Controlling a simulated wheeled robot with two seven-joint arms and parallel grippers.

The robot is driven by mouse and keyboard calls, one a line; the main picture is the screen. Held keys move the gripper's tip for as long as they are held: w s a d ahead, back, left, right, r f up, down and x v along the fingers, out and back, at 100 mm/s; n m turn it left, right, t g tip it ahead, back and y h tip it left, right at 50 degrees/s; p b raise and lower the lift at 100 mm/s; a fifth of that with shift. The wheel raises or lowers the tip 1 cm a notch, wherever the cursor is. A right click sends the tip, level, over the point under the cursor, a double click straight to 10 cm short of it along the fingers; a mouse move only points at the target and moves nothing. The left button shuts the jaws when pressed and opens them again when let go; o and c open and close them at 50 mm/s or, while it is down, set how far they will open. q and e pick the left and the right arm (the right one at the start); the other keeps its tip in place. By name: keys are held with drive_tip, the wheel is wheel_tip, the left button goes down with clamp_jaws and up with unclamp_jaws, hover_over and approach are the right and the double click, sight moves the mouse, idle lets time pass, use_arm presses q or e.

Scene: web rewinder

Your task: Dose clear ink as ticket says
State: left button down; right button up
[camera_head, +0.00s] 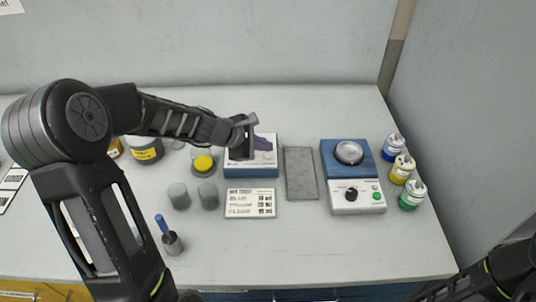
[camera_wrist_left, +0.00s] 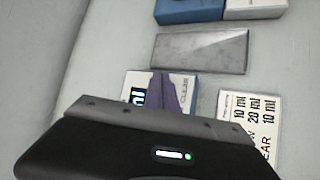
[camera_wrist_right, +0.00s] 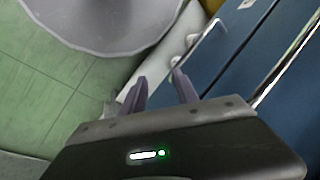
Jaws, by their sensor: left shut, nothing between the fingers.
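The ticket (camera_head: 250,203) lies flat on the table, with lines for blue, yellow and clear; in the left wrist view (camera_wrist_left: 250,118) amounts of 10, 20 and 10 ml show. My left gripper (camera_head: 264,143) is shut and empty, over a white-topped blue device (camera_head: 250,170) with a lit display, partly hidden by the fingers. Three small capped bottles stand at the right: blue-labelled (camera_head: 394,147), yellow-labelled (camera_head: 402,169) and green-labelled (camera_head: 412,195). I cannot tell which holds clear ink. My right gripper (camera_wrist_right: 160,90) is open and empty, off the table beside a blue cabinet front.
A blue stirrer-like device (camera_head: 357,199) with a metal dish stands right of a grey slab (camera_head: 300,173). Two greyish cups (camera_head: 178,195) (camera_head: 207,194), a blue-handled tool in a pot (camera_head: 171,243) and yellow-labelled jars (camera_head: 146,149) are left. The front right table is clear.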

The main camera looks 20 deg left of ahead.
sight(265, 156)
idle(0.4)
use_arm(q)
drive_tip(key=shift+f+b, duration=0.45)
drive_tip(key=shift+b, duration=0.05)
drive_tip(key=shift+f+b, duration=0.35)
idle(0.6)
drive_tip(key=shift+r, duration=0.1)
drive_tip(key=shift+r+p, duration=0.7)
wheel_tip(265, 156, up, 5)
drive_tip(key=p, duration=0.4)
idle(1.0)
